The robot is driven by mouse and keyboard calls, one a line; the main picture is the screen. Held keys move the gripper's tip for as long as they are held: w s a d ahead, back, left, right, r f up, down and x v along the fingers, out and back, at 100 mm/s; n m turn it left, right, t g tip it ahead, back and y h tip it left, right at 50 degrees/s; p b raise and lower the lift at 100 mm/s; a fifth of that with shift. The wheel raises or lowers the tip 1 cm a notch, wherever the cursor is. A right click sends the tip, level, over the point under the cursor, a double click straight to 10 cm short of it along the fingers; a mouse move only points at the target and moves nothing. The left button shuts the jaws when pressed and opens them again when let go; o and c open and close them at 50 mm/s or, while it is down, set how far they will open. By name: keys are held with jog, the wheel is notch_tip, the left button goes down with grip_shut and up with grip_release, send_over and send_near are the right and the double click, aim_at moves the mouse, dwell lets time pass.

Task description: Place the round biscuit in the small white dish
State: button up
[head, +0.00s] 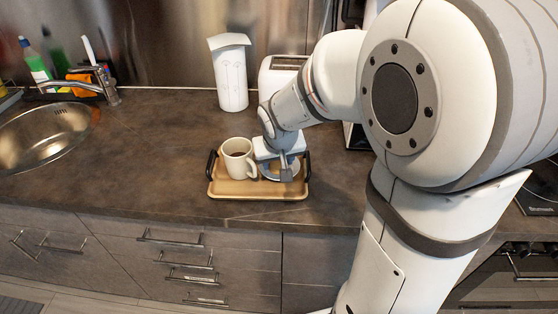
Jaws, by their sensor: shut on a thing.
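My gripper (286,176) points down over the right half of a wooden tray (232,189) with dark handles. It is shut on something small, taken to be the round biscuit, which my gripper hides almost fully. The small white dish (267,174) is on the tray under and around my fingers. Only part of its pale rim shows. I cannot tell whether the biscuit touches the dish.
A white mug (238,158) with a dark drink stands on the tray, close left of my gripper. A sink (45,135) is at far left. The counter left of the tray is clear.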

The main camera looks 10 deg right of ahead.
jog(key=shift+f, duration=0.35)
jog(key=shift+s+f+b, duration=0.1)
jog(key=shift+f+b, duration=0.45)
jog(key=o, duration=1)
jog(key=shift+r, duration=0.1)
